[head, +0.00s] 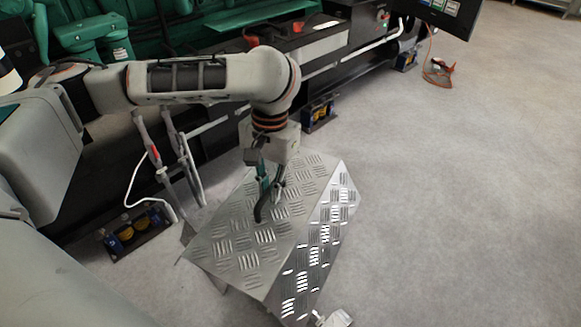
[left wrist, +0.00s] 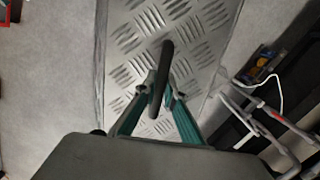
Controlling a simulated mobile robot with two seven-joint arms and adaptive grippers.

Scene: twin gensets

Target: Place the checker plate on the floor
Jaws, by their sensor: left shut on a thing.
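The checker plate (head: 240,245) is a silvery, bent sheet with a raised tread pattern. One face is dull and its right face shines. It lies below my left arm, over the grey floor. My left gripper (head: 267,196) is shut on the plate's dark curved handle. In the left wrist view, the teal fingers (left wrist: 158,100) close on this handle (left wrist: 165,65), with the checker plate (left wrist: 195,25) behind it. The frames do not clearly show whether the plate touches the floor. My right gripper is not in view.
A dark genset base frame (head: 330,75) with green machinery runs along the back and left. Blue-and-yellow mounts (head: 132,232) sit at its foot. A white cable (head: 130,190) hangs near red-tipped rails. An orange cable (head: 430,60) lies at the back. The floor (head: 460,200) at right is clear.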

